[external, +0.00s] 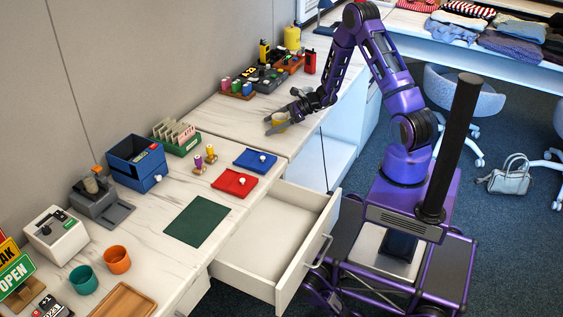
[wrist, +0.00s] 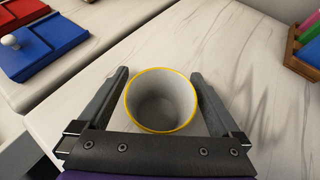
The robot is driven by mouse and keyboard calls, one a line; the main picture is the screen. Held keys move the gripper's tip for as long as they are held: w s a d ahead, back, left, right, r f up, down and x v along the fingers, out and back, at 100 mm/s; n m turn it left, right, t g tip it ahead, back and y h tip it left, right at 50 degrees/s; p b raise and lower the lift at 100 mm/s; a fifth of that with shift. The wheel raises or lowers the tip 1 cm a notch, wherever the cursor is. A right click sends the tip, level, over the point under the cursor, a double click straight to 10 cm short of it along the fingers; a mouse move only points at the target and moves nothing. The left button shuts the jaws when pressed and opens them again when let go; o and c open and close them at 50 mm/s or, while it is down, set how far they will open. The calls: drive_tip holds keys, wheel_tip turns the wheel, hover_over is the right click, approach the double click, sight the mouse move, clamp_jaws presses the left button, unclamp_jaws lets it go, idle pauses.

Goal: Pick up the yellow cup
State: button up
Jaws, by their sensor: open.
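The yellow cup (external: 279,119) stands upright on the white marble-look counter, at the far section. In the wrist view the cup (wrist: 161,100) shows a yellow rim and a pale, empty inside. My gripper (wrist: 161,82) is open, with one finger on each side of the cup. A narrow gap shows between the cup and each finger, so no grip is visible. In the external view my gripper (external: 280,117) reaches down at the cup from the right, and its fingers partly cover the cup.
A blue tray (external: 254,160) and a red tray (external: 234,183) lie left of the cup. An open drawer (external: 270,235) juts out in front of the counter. A rack of coloured items (external: 237,90) stands behind the cup. The counter right around the cup is clear.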

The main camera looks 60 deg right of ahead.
drive_tip(key=c, duration=1.4)
